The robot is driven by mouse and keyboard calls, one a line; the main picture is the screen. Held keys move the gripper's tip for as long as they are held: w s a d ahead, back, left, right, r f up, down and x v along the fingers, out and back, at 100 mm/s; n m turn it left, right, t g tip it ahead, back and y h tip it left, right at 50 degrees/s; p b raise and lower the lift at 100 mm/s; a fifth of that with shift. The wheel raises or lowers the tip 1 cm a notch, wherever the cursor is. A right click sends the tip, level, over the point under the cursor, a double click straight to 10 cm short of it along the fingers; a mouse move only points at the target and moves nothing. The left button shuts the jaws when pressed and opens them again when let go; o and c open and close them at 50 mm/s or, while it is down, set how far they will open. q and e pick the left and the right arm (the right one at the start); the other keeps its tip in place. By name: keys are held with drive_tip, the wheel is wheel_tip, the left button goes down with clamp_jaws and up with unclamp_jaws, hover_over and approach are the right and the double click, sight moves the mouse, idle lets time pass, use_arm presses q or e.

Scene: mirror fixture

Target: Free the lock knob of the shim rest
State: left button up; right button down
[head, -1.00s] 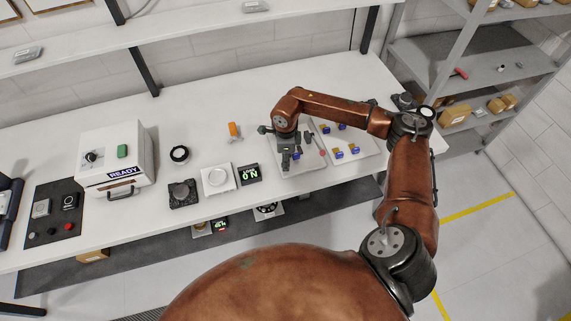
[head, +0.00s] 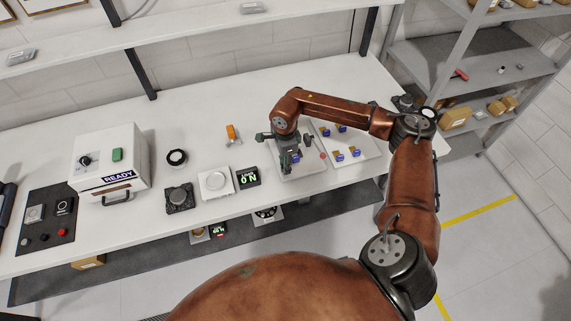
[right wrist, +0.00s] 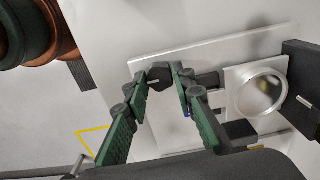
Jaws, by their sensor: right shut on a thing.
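My right gripper (head: 288,168) reaches down over the light grey tray at the right part of the bench. In the right wrist view its two green-padded fingers (right wrist: 160,88) stand either side of a dark, faceted knob (right wrist: 158,73) with a small metal pin. The gripper is shut on this knob, which seems to be the lock knob. The shim rest itself is mostly hidden by the gripper and cannot be made out clearly. A small blue part (right wrist: 188,113) shows beside one finger. My left gripper is not in view.
A black display reading 0 N (head: 248,177) and a white scale (head: 216,183) stand left of the tray. A red-tipped lever (head: 322,155) is close on the right. Beyond it, a second tray (head: 368,150) holds several blue-and-yellow parts. An orange item (head: 231,132) lies behind.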

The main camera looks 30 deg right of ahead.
drive_tip(key=c, duration=1.6)
unclamp_jaws()
drive_tip(key=shift+r, duration=0.2)
wheel_tip(320, 180, up, 12)
drive_tip(key=shift+f, duration=0.15)
